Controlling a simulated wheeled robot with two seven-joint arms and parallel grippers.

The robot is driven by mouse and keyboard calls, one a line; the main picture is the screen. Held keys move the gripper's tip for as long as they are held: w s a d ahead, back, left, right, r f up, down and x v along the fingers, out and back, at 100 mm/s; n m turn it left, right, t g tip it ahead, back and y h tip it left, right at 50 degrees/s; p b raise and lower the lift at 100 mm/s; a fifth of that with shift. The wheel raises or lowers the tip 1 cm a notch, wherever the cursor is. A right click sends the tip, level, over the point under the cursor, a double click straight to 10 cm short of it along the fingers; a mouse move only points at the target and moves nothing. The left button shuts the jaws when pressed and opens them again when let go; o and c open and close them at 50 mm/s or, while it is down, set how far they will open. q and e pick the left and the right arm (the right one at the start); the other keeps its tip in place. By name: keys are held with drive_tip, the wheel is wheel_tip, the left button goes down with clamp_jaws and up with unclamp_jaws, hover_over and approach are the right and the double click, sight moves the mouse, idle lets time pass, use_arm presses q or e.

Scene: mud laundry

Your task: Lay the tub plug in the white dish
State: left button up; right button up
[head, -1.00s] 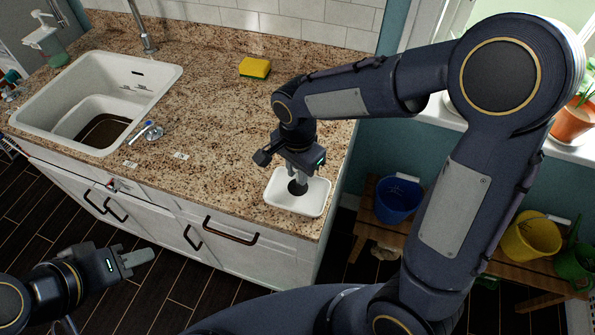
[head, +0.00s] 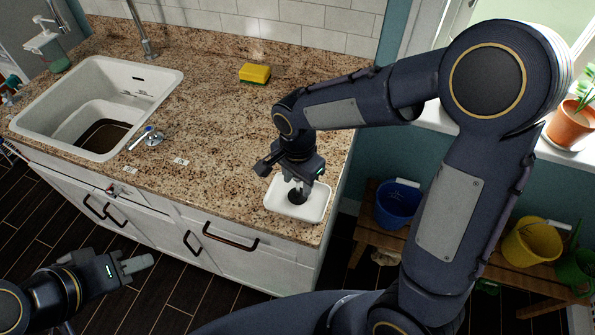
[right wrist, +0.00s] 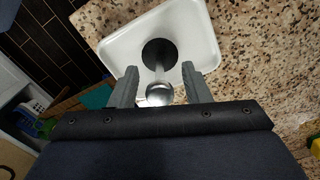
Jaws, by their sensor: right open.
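The white dish (head: 283,208) sits on the granite counter near its right front corner. The dark, round tub plug (head: 297,197) is in the dish; in the right wrist view its black disc (right wrist: 160,52) lies on the dish floor with a metal stem and knob (right wrist: 160,95) pointing up toward me. My right gripper (head: 298,182) is directly above the dish. Its fingers (right wrist: 160,87) are open, one on each side of the knob, with gaps visible. My left gripper (head: 142,263) is low in front of the cabinets, away from the dish; its jaw opening is unclear.
A white sink (head: 150,88) is set in the counter at left, with a blue-marked metal fitting (head: 152,137) beside it. A yellow sponge (head: 255,73) lies at the back. A bench with blue (head: 398,205) and yellow (head: 530,242) buckets stands right.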

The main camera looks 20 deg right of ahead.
drive_tip(key=shift+r, duration=0.5)
wheel_tip(320, 180, up, 11)
drive_tip(key=s+d+f+n+t+y, duration=0.1)
drive_tip(key=s+d+n, duration=0.3)
drive_tip(key=s, duration=0.4)
drive_tip(key=s+d+f+n+t+y, duration=0.1)
drive_tip(key=s+d+n+t, duration=0.3)
drive_tip(key=s, duration=0.4)
drive_tip(key=shift+d+n+t+y+b, duration=0.35)
drive_tip(key=shift+d+n+y, duration=0.25)
drive_tip(key=shift+n+y, duration=0.3)
